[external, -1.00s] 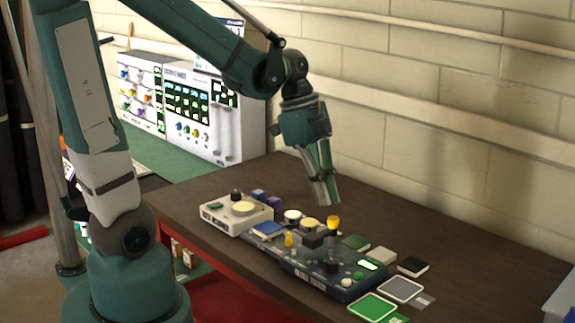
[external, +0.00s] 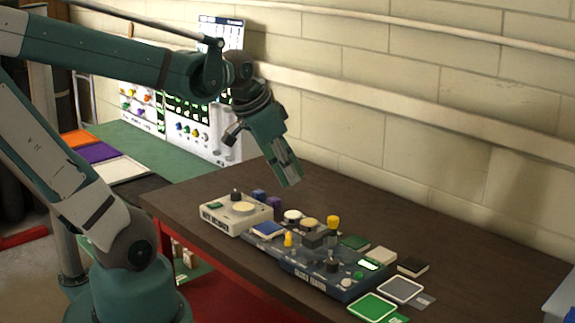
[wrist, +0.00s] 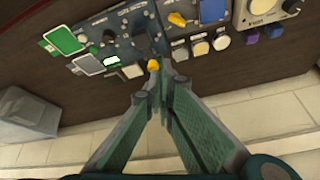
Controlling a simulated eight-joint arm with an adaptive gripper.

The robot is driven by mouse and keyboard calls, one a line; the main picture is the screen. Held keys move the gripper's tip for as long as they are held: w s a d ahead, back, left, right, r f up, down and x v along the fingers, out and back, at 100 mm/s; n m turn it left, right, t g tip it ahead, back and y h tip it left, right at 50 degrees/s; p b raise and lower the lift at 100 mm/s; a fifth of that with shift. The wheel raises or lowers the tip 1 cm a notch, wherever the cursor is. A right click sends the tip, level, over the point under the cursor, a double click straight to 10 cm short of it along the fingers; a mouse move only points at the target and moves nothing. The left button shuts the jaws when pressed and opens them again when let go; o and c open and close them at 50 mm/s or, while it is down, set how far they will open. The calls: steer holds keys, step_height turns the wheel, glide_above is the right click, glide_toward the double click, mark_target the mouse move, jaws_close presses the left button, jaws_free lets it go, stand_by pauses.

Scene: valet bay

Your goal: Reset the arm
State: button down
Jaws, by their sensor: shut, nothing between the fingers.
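My gripper (external: 291,182) is shut and empty. In the external view it hangs in the air above the back of the brown table (external: 440,262), tilted down and to the right. It is behind and above the control panels and apart from them. In the wrist view the gripper's (wrist: 158,94) two green fingers meet at their tips, with a yellow knob (wrist: 153,65) seen just beyond them. I cannot see contact with anything. My arm is bent, its forearm running across the upper left of the external view.
A dark blue control panel (external: 317,278) with knobs and buttons and a cream box (external: 221,222) stand on the table. Loose coloured tiles, including a green one (external: 372,307), lie at its right. White instruments (external: 225,150) stand behind left. A block wall (external: 450,110) bounds the back.

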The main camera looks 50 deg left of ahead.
steer(key=shift+s+a+r+n+t+y+b, duration=0.35)
steer(key=shift+a+n, duration=0.35)
steer(key=shift+n, duration=0.3)
steer(key=shift+s+a+r+n+t+y+b, duration=0.1)
steer(key=shift+s+a+r+n+t+y, duration=0.1)
steer(key=shift+s+a+n+t, duration=0.6)
steer(key=shift+w+d+g, duration=0.15)
steer(key=shift+w+g, duration=0.2)
steer(key=shift+w, duration=0.05)
